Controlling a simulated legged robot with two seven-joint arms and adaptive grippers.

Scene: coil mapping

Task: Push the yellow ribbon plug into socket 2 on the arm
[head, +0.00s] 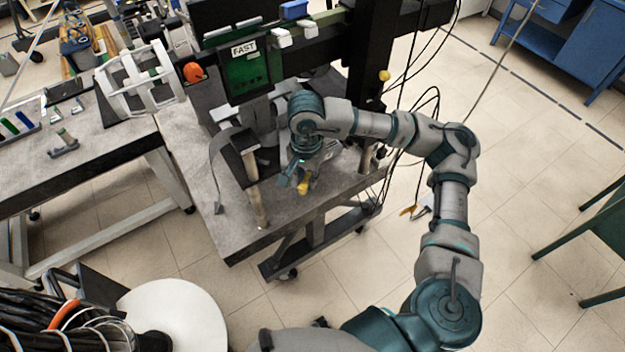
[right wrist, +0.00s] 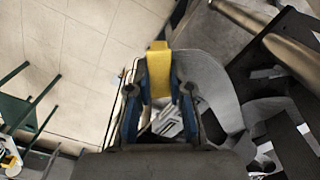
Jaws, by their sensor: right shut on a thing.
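My right gripper (head: 297,178) reaches in over the small table at the centre of the head view, with its fingers pointing down. It is shut on the yellow ribbon plug (head: 304,188). In the right wrist view the yellow plug (right wrist: 158,72) sits upright between the two blue-edged fingertips (right wrist: 158,98). A broad grey band (right wrist: 212,85) curves behind and to the right of the plug. I cannot make out socket 2 or any socket numbers in either view. My left gripper is not in view.
The table (head: 240,240) carries a dark frame with a green panel marked FAST (head: 245,72) and upright posts (head: 257,205). Dark cables hang on its right. A yellow-tipped thing (head: 408,211) is near their lower ends. The floor to the right is mostly clear.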

